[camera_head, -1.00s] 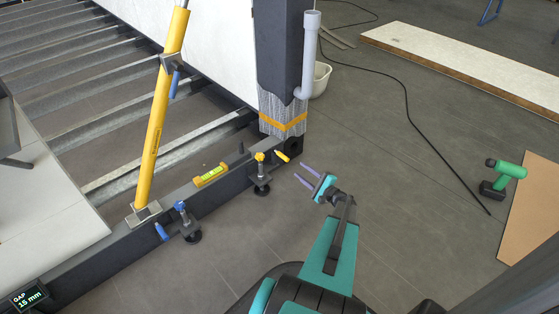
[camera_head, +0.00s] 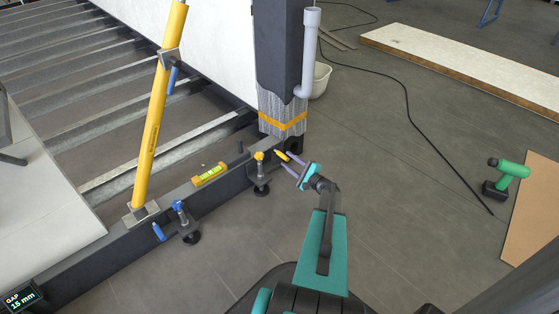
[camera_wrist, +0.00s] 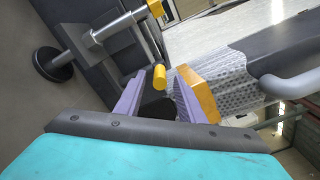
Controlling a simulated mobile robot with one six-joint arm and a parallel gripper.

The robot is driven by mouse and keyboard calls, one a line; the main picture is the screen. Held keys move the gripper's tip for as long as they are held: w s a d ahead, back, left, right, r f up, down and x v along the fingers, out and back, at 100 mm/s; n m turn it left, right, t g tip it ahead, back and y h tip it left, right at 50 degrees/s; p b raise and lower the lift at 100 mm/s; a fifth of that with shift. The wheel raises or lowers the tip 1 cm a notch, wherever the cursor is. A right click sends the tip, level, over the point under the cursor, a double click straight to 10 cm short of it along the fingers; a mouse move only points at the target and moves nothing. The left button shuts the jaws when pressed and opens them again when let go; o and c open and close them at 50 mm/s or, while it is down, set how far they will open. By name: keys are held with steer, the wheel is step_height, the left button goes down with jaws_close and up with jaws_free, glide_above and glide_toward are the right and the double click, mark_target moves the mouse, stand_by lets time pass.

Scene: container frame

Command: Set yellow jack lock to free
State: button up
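The yellow jack (camera_head: 261,174) stands at the outer side of the dark frame beam, with a yellow knob on top. Its yellow lock lever (camera_head: 282,156) sticks out to the right of the knob. In the wrist view the lever's yellow end (camera_wrist: 160,77) shows between my two purple fingers. My gripper (camera_head: 287,161) is open around the lever's end, with a visible space beside it; firm contact is not evident. The jack's yellow knob (camera_wrist: 155,8) and dark round foot (camera_wrist: 50,64) also show in the wrist view. The lever's base is partly hidden.
A wrapped corner post (camera_head: 282,110) with an orange strap and a grey pipe (camera_head: 309,50) stands just behind the lever. The gap display (camera_head: 22,298) reads 15 mm.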

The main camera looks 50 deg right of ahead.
mark_target(278, 153)
steer(key=shift+w+d+b, duration=0.15)
steer(key=shift+w+b, duration=0.5)
steer(key=shift+w, duration=1.9)
